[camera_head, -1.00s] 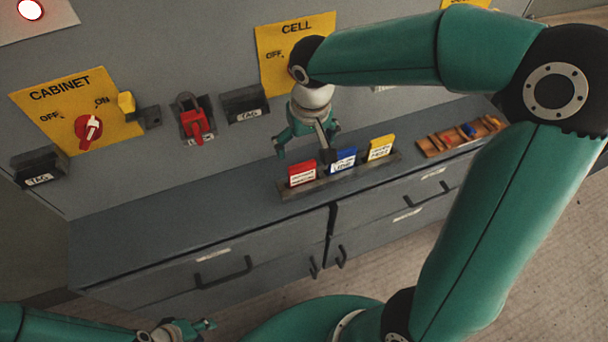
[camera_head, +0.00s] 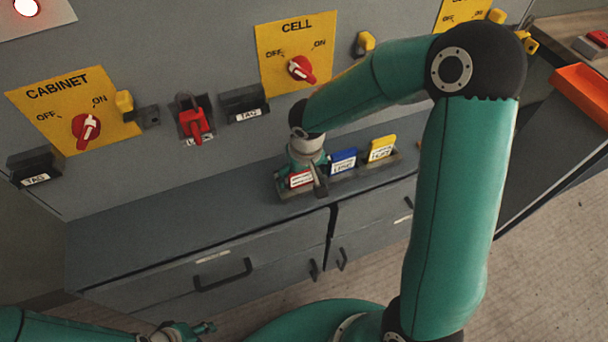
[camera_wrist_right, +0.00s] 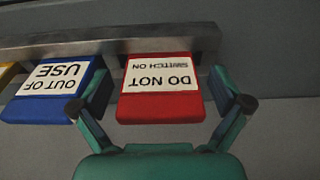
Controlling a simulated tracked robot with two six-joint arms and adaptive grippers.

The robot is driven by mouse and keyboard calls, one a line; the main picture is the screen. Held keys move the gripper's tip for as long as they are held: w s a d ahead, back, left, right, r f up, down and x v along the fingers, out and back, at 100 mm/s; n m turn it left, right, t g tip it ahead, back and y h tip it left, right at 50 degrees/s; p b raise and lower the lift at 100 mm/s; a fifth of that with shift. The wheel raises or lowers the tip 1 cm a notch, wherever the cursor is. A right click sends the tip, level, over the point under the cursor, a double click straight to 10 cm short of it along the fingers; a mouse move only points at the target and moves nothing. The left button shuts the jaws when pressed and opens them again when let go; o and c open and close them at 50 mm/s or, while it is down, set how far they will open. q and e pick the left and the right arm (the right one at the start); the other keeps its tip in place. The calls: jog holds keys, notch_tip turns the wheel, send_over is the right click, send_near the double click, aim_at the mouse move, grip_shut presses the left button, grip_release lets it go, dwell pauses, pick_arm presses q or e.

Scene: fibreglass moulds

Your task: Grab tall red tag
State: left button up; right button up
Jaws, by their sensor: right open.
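The red tag (camera_head: 301,180) stands in the grey rack (camera_head: 352,171) on the cabinet top, at the rack's left end. In the right wrist view the red tag (camera_wrist_right: 160,103) has a white label reading "DO NOT SWITCH ON", upside down. My right gripper (camera_head: 300,184) is over it, partly covering it. In the wrist view my right gripper (camera_wrist_right: 160,82) is open, one finger on each side of the tag. Its left finger lies between the red and blue tags; contact is unclear. My left gripper (camera_head: 206,327) is at the bottom left, its jaw state unclear.
The blue tag (camera_head: 343,160) and yellow tag (camera_head: 381,148) stand in the same rack, right of the red one. A red padlock (camera_head: 194,122) and black tag holders (camera_head: 244,103) are on the panel behind. The cabinet top (camera_head: 150,225) to the left is clear.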

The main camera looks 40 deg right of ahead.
jog(key=c, duration=1)
jog(key=shift+r, duration=0.1)
